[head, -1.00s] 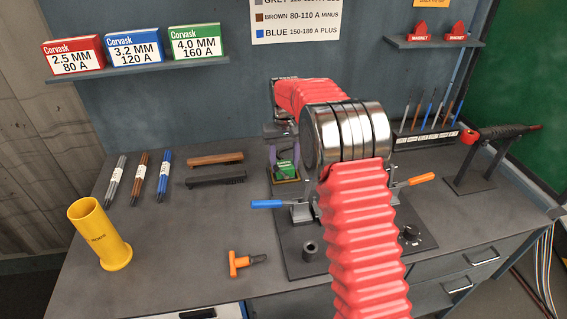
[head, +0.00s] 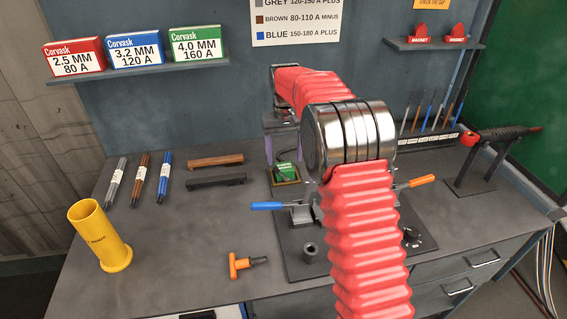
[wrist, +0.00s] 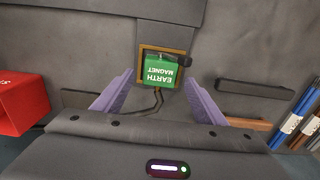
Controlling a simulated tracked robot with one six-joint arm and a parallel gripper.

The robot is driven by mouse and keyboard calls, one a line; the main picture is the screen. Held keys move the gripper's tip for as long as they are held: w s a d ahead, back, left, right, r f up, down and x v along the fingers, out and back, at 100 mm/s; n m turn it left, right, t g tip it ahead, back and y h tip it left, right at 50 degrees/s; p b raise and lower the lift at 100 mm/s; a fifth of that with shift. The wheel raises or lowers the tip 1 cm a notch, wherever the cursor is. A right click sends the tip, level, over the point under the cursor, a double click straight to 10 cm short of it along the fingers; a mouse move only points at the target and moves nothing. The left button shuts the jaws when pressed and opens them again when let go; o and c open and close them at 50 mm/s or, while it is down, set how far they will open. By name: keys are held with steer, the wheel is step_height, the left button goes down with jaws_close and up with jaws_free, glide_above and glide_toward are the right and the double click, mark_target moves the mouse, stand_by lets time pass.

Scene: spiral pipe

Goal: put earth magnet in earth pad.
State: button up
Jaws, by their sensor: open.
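The earth magnet (wrist: 160,70), a green block with white lettering and a dark cable, sits in a brown-framed square tray (wrist: 143,49). In the head view the green magnet (head: 286,170) rests in the same tray on the bench, behind my arm. My gripper (wrist: 160,77) is open. Its purple fingers are spread on either side of the magnet in the wrist view, apart from it, and nothing is held. In the head view they show above the tray, partly hidden by my arm. I cannot tell which surface is the earth pad.
A dark plate (head: 290,262) with blue-handled (head: 267,205) and orange-handled (head: 421,181) clamps lies near my arm. A torch stand (head: 475,170) is at right.

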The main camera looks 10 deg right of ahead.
mark_target(285, 166)
step_height(285, 166, up, 8)
stand_by(0.4)
stand_by(0.4)
steer(key=s+r+t, duration=0.1)
steer(key=s+r, duration=0.4)
steer(key=s, duration=0.5)
steer(key=s+r+t, duration=0.2)
steer(key=s+r, duration=0.4)
steer(key=s, duration=0.4)
steer(key=s+f+t, duration=0.1)
steer(key=s+f, duration=0.2)
steer(key=s, duration=0.7)
steer(key=s+f+t, duration=0.1)
steer(key=s+f, duration=0.3)
steer(key=s, duration=0.6)
steer(key=shift+a+f+t, duration=0.2)
steer(key=shift+f+t, duration=0.05)
steer(key=shift+t, duration=0.05)
